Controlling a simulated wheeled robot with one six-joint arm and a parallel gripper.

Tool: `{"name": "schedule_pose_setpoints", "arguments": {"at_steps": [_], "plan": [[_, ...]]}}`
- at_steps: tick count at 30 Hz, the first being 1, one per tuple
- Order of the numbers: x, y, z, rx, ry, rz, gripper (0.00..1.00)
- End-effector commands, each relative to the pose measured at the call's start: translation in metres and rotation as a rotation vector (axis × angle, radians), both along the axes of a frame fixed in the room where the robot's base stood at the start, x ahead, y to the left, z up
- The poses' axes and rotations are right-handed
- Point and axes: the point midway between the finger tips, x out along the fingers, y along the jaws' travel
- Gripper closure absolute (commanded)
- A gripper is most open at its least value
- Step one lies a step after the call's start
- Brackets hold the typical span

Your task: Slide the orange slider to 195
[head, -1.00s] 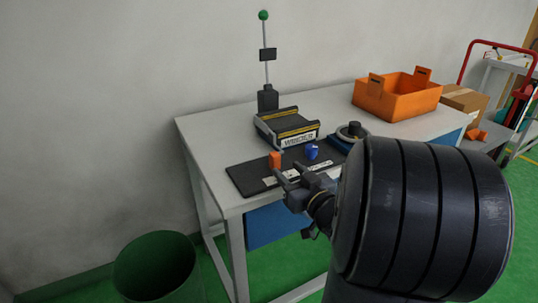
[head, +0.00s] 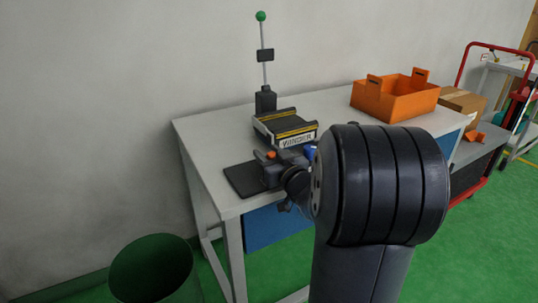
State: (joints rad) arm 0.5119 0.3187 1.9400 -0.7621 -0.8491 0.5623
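The orange slider (head: 271,154) shows only as a small orange top at the black slider board (head: 242,181) near the table's front left. My gripper (head: 267,161) is right at the orange slider, and its fingers hide the slider's lower part. I cannot tell whether the fingers touch it or are closed on it. The blue slider (head: 309,152) is partly visible just right of my gripper. My gripper and arm cover the board's right part and its scale, so the numbers cannot be read.
A black and yellow device (head: 286,128) stands behind the board. A pole with a green ball (head: 261,16) rises behind it. An orange crate (head: 394,98) and a cardboard box (head: 462,101) are to the right. A green bin (head: 152,268) stands on the floor at left.

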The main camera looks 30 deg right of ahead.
Motion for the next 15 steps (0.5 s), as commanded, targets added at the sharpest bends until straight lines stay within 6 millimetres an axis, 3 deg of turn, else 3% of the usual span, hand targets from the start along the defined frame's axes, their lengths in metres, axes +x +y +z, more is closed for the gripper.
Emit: {"name": "schedule_pose_setpoints", "arguments": {"at_steps": [15], "plan": [[-0.0003,0.0,0.0001,0.0,0.0,0.0,1.0]]}}
